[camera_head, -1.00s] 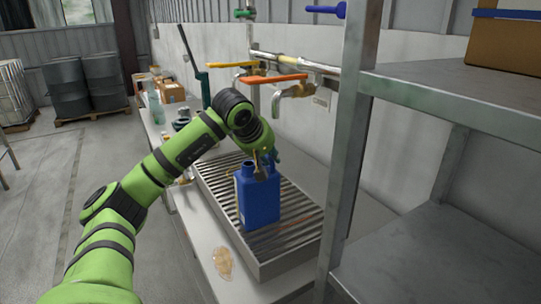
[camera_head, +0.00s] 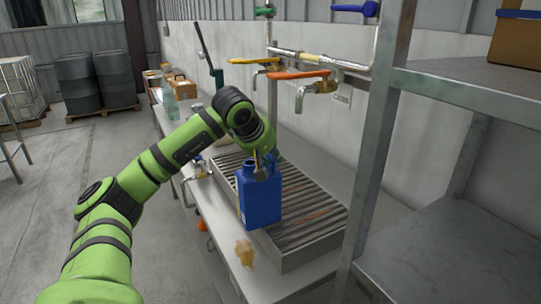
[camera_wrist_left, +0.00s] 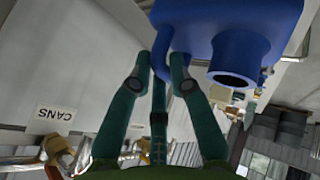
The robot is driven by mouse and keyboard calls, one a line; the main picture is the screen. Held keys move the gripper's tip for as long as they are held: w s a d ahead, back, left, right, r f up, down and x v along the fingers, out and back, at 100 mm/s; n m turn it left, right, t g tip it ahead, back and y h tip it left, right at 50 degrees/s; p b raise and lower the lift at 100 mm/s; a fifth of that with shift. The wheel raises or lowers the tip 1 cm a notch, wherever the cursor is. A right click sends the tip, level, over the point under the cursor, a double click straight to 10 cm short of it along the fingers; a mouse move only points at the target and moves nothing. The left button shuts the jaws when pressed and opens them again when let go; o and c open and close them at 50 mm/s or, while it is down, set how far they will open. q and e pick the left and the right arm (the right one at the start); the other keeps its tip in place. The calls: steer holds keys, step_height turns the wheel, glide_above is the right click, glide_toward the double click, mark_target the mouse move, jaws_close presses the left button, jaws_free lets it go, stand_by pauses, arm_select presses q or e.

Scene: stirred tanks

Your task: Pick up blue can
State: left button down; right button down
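The blue can (camera_head: 260,202) hangs upright from my left gripper (camera_head: 264,164) at the front left edge of the slatted drip tray (camera_head: 312,232). Its open spout is at the top left. In the left wrist view the can (camera_wrist_left: 225,22) fills the top, and the green fingers of my left gripper (camera_wrist_left: 163,62) close around its handle. The can looks held above the tray and bench edge; the exact gap below it cannot be told. My right gripper is not in view.
A metal shelf (camera_head: 440,220) stands close on the right. Taps with orange (camera_head: 298,74) and yellow handles overhang the tray. A brown spill (camera_head: 245,253) lies on the bench front. Drums (camera_head: 95,82) stand far left; the floor (camera_head: 50,190) between is clear.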

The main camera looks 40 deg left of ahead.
arm_select(q)
steer(key=c, duration=1.1)
jaws_free()
steer(key=shift+f, duration=0.1)
steer(key=shift+o, duration=0.2)
steer(key=v, duration=1.2)
steer(key=shift+c, duration=0.3)
